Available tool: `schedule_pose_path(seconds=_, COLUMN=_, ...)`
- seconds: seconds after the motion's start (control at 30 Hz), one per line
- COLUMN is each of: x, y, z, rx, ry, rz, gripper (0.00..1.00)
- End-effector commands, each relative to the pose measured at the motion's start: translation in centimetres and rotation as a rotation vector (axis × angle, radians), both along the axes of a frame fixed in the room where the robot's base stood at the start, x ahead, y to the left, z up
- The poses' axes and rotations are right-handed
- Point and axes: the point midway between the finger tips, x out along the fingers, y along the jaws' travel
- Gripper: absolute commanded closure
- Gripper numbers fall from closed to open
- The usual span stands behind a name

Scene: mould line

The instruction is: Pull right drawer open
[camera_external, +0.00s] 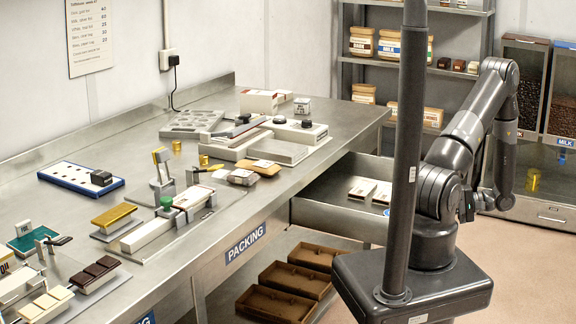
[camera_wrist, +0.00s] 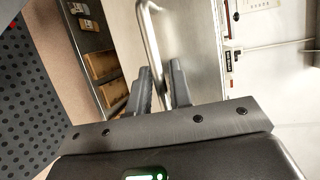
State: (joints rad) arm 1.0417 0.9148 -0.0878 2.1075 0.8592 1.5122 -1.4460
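The right drawer (camera_external: 331,211) stands partly open under the right end of the steel bench, with white packs (camera_external: 362,189) inside. Its front is mostly hidden behind my column and arm in the external view. In the wrist view, the smooth steel drawer front (camera_wrist: 192,40) shows with its bent bar handle (camera_wrist: 151,38). My gripper (camera_wrist: 160,72) has a finger on each side of the bar, close to it, and appears shut on it. In the external view, the gripper is too hidden to read.
The bench (camera_external: 262,190) carries moulds, chocolate bars and small tools. Brown trays (camera_external: 284,291) lie on the shelf below the drawer. A rack (camera_external: 368,64) with bags and dispensers (camera_external: 526,80) stand behind my arm. Some floor (camera_external: 535,260) is clear at the right.

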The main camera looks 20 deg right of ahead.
Motion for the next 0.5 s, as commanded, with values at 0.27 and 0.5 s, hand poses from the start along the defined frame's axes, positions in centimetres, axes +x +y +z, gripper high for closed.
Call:
schedule_pose_path(seconds=0.27, x=-0.7, y=-1.9, z=0.4, rx=-0.002, ry=-0.002, rz=-0.002, gripper=0.81)
schedule_pose_path(seconds=0.5, x=-2.5, y=-6.4, z=1.3, rx=-0.002, ry=-0.002, rz=-0.003, gripper=0.81)
